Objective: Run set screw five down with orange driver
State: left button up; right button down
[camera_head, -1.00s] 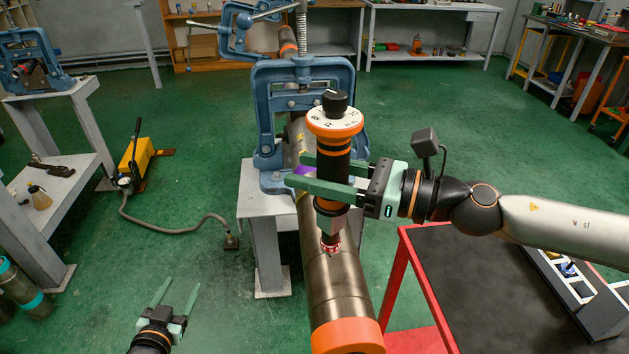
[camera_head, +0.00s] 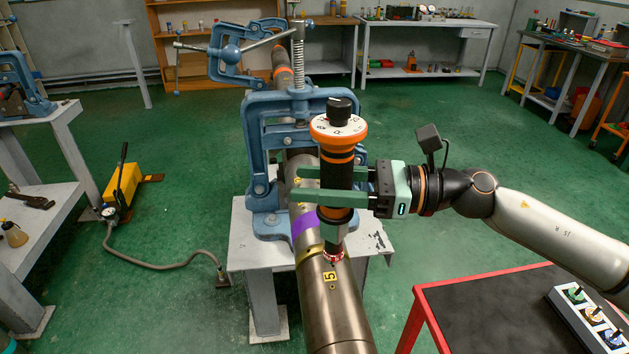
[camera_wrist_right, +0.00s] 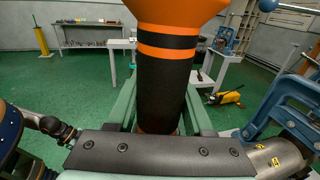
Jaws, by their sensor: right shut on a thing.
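The orange and black driver (camera_head: 337,165) has a white dial and a black knob on top. My right gripper (camera_head: 335,190) is shut around its black grip and holds it roughly upright. The driver also fills the middle of the right wrist view (camera_wrist_right: 165,80), between the green fingers. Its lower end, with a red and white ring (camera_head: 333,258), is at the top of the steel pipe (camera_head: 335,315), just behind a yellow tag marked 5 (camera_head: 330,277). The driver hides the set screw, and I cannot tell whether its tip touches. My left gripper is out of view.
A blue vise (camera_head: 262,150) on a grey stand (camera_head: 262,262) surrounds the pipe, which carries a purple band (camera_head: 304,222). A red-edged cart (camera_head: 470,315) holding a socket tray (camera_head: 590,315) is at right. A yellow pump (camera_head: 122,184) and its hose lie on the floor at left.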

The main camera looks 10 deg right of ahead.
jog(key=shift+r, duration=0.1)
notch_tip(320, 180, down, 5)
jog(key=b, duration=0.4)
jog(key=shift+d+r+b, duration=0.1)
jog(key=shift+r+b, duration=0.1)
jog(key=shift+b, duration=0.2)
dwell(0.4)
